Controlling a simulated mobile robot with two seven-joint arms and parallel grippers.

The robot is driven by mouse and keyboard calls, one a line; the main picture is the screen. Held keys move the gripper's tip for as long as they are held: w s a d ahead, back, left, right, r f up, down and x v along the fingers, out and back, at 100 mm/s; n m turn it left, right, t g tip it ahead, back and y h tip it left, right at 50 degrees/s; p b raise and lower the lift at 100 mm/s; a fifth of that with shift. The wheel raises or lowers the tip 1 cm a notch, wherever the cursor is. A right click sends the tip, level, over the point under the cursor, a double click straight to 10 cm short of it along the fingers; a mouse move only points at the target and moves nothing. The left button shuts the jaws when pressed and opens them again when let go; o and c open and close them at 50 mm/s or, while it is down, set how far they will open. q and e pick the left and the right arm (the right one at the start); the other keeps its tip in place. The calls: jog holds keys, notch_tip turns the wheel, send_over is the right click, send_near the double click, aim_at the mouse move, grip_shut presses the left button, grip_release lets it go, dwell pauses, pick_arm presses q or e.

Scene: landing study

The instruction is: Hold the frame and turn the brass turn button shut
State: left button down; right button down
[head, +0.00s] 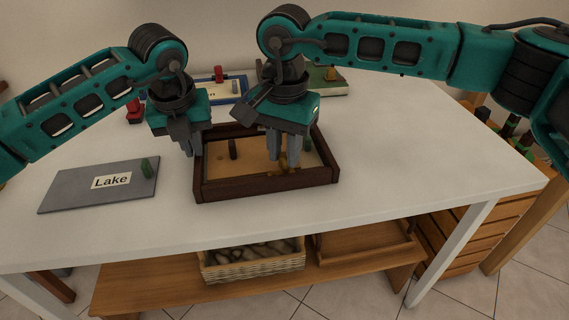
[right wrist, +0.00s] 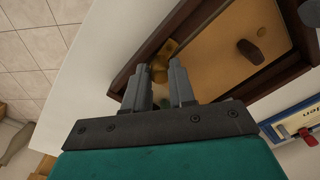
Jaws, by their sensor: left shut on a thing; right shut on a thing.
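The dark wooden frame (head: 262,186) lies on the white table around a tan board (head: 255,160). It also shows in the right wrist view (right wrist: 187,35). My left gripper (head: 195,148) is shut on the frame's left side. My right gripper (head: 285,163) points down inside the frame near its front side, shut on the brass turn button (right wrist: 163,56). The button lies between the fingertips, partly hidden by them. In the head view only a little brass (head: 283,171) shows below the fingers, so its exact angle is hard to tell.
A dark knob (right wrist: 250,51) stands on the board. A grey panel labelled "Lake" (head: 70,190) with a green knob lies at the left. A blue-edged board (head: 238,88) and a green board (head: 333,88) lie behind. A basket (head: 252,262) stands on the shelf below. The table's right is clear.

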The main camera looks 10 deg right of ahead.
jog(key=shift+s+d+f, duration=0.15)
jog(key=shift+d+f, duration=0.05)
jog(key=shift+f, duration=0.15)
dwell(0.3)
jog(key=n, duration=0.2)
jog(key=shift+w+n, duration=0.2)
jog(key=shift+n, duration=0.2)
jog(key=n, duration=0.5)
jog(key=shift+w+a, duration=0.35)
jog(key=shift+w, duration=0.05)
jog(key=shift+a, duration=0.1)
